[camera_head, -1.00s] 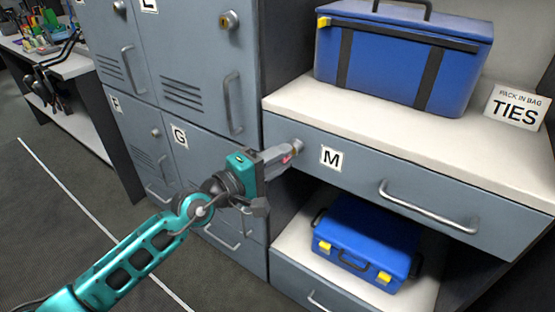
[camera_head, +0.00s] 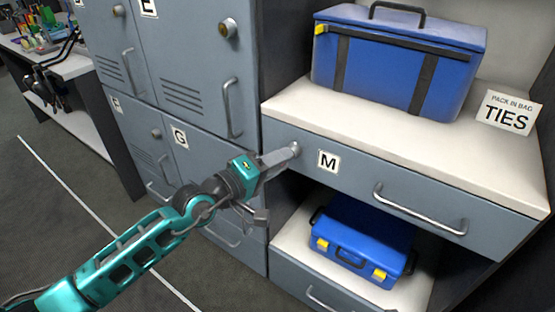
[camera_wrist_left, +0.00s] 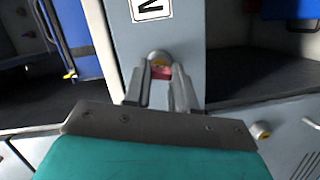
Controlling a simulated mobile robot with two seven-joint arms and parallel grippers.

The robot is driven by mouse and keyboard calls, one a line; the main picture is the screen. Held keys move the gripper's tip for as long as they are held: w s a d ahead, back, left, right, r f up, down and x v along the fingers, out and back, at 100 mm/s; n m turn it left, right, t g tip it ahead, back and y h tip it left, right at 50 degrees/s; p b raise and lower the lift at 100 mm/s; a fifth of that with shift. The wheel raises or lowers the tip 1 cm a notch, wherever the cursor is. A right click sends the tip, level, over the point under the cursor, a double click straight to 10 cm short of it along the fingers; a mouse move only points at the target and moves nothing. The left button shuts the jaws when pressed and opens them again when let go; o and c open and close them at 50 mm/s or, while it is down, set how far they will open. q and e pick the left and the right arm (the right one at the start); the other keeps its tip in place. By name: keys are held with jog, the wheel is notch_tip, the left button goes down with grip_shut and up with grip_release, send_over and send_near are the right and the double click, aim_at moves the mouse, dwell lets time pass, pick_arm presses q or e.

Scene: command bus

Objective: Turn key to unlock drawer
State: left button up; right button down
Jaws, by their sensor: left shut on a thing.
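My left gripper (camera_head: 277,158) reaches from the lower left to the lock (camera_head: 294,149) at the left end of the grey drawer marked M (camera_head: 358,173). In the left wrist view its two fingers (camera_wrist_left: 160,88) are shut on a small red key (camera_wrist_left: 161,72), right against the round lock (camera_wrist_left: 158,56). The fingers hide most of the key, and it cannot be made out in the head view. The drawer front sits flush in its cabinet, with a metal bar handle (camera_head: 420,209). My right gripper is not in view.
A large blue bag (camera_head: 392,65) and a TIES sign (camera_head: 506,112) stand on top of the drawer unit. A blue case (camera_head: 362,240) sits on the shelf below. Grey lockers (camera_head: 185,75) stand to the left, with open floor in front.

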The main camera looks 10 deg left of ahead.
pick_arm(q)
jog(key=m+p, duration=0.3)
jog(key=shift+r+y, duration=0.1)
jog(key=shift+y, duration=0.3)
dwell(0.3)
